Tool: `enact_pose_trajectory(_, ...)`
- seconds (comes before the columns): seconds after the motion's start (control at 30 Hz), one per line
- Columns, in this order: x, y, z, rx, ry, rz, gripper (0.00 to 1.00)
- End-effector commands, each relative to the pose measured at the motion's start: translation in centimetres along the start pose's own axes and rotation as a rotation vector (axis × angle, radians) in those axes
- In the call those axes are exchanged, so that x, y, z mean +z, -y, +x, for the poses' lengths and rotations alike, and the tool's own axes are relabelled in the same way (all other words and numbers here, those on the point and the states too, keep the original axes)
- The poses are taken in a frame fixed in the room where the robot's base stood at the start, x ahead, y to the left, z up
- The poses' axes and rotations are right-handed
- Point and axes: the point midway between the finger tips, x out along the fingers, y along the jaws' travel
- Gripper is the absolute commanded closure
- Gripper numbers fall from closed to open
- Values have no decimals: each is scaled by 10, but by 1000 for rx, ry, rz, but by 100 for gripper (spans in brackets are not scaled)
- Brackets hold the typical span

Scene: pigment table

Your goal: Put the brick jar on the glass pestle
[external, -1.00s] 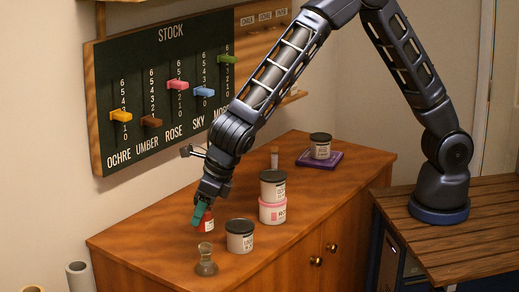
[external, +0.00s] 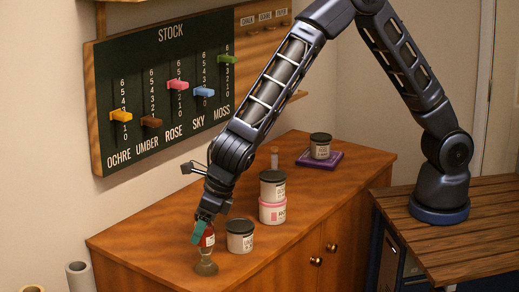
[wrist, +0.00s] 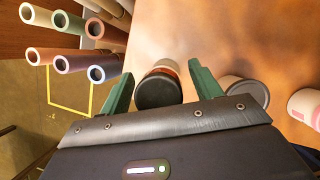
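The brick jar (external: 209,238), red with a white label, sits upright on or just above the glass pestle (external: 206,268) near the cabinet top's front left. From outside, the pestle's upper part is hidden behind the jar, so contact is uncertain. In the wrist view, the jar's black lid (wrist: 158,91) lies between my two green fingers. My gripper (external: 203,232) is around the jar; in the wrist view, narrow gaps show between the fingers (wrist: 161,68) and the jar, so it looks open.
A grey-lidded white jar (external: 240,236) stands close on the right. Behind it, a dark-lidded jar (external: 272,190) is stacked on a pink jar (external: 272,212). Another jar (external: 320,148) stands on a purple block (external: 322,162) at the back. The cabinet's front edge is near.

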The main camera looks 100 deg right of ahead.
Motion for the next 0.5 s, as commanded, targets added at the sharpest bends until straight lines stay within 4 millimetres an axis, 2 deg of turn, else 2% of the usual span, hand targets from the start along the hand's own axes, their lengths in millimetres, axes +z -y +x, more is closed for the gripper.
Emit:
enact_pose_trajectory(0.17, 1, 0, -3, 0, 1, 1, 36)
enact_pose_trajectory(0.27, 2, 0, -11, 1, 2, 1, 36)
enact_pose_trajectory(0.5, 2, 0, -54, 1, 3, 1, 36)
